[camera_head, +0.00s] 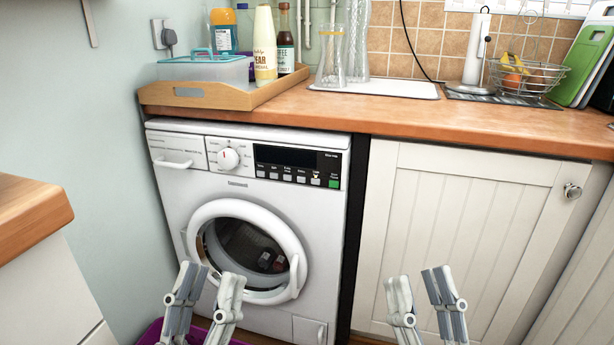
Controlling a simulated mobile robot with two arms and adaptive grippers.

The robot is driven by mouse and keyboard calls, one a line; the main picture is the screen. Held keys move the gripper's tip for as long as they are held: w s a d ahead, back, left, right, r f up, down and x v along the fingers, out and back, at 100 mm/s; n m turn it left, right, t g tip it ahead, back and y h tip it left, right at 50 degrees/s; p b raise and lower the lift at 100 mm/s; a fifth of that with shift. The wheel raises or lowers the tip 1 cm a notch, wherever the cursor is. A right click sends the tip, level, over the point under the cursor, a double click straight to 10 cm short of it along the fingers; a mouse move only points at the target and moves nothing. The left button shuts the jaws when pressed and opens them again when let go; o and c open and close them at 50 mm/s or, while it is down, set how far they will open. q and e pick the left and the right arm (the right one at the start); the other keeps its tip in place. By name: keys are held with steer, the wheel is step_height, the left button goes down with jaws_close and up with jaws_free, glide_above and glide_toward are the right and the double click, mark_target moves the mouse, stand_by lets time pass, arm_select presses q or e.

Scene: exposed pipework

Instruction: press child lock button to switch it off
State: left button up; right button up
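A white washing machine (328,222) stands under the wooden counter, with its round door closed. Its control panel has a white dial (228,159), a dark display (285,157) and a row of small buttons (287,177) with a green one (333,184) at the right end. The labels are too small to read, so I cannot tell which is the child lock button. My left gripper (208,276) is open and empty, low in front of the machine's door. My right gripper (413,279) is open and empty in front of the white cupboard. Both are well below the panel.
The white cupboard (450,230) with a knob stands right of the machine. A wooden tray (215,97) with bottles and a box, a glass carafe (331,58) and a wire fruit basket (527,77) stand on the counter. Another counter (30,215) juts in at left. A purple tub (150,333) is on the floor.

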jaws_close()
stand_by(1.3)
